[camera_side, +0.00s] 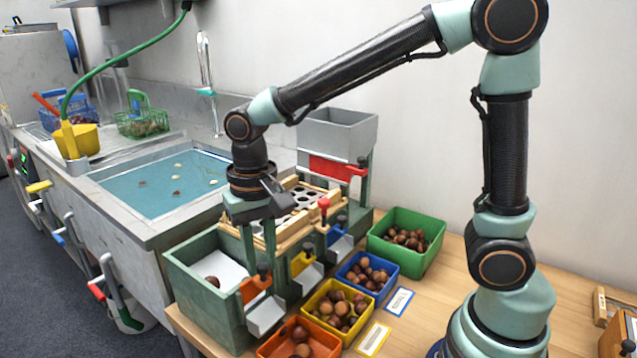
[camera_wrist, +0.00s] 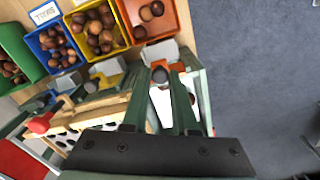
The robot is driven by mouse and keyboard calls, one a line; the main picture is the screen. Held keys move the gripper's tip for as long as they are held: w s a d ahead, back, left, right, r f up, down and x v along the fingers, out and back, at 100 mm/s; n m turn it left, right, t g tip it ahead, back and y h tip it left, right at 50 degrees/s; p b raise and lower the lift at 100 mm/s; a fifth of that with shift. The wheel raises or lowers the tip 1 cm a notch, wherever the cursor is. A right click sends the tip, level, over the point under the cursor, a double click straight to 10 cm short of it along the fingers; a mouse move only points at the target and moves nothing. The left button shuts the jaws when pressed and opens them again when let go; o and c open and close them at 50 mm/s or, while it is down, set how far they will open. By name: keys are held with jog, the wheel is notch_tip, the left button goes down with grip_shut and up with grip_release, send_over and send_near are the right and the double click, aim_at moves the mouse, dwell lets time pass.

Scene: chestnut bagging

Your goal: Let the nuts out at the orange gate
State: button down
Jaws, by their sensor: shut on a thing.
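The orange gate (camera_side: 254,289) closes the front chute of the green sorting box (camera_side: 198,290). A dark knob (camera_wrist: 160,75) stands on the gate. My gripper (camera_side: 262,268) points down over it, its two green fingers shut on the knob; the fingers also show in the wrist view (camera_wrist: 159,78). The gate's orange panel (camera_wrist: 170,70) partly shows there behind the fingers. A brown nut (camera_side: 212,281) lies on the white floor inside the box. The orange tray (camera_side: 276,350) below the chute holds a few nuts (camera_side: 302,350).
Yellow (camera_side: 349,339), blue (camera_side: 372,289) and green (camera_side: 437,258) trays of nuts stand along the bench. The yellow (camera_side: 303,262) and blue (camera_side: 336,233) gates are beside the orange one. A red-handled hopper (camera_side: 340,130) stands behind. A water sink (camera_side: 160,200) lies left.

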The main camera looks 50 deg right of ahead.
aim_at(263, 265)
jog(key=c, duration=0.7)
grip_release()
jog(key=shift+r, duration=0.15)
notch_tip(263, 265, up, 12)
jog(key=shift+r, duration=0.1)
jog(key=shift+d, duration=0.1)
jog(key=s+d+f+n+t, duration=0.1)
jog(key=s+d+t, duration=0.1)
jog(key=d, duration=0.1)
jog(key=s+d+f+n+t, duration=0.1)
jog(key=s+d+f+n, duration=0.1)
jog(key=d, duration=0.2)
jog(key=s+d+f+n+t, duration=0.1)
jog(key=s+d+f+t, duration=0.1)
jog(key=d, duration=0.2)
jog(key=shift+d+f+t, duration=0.15)
jog(key=shift+t, duration=0.15)
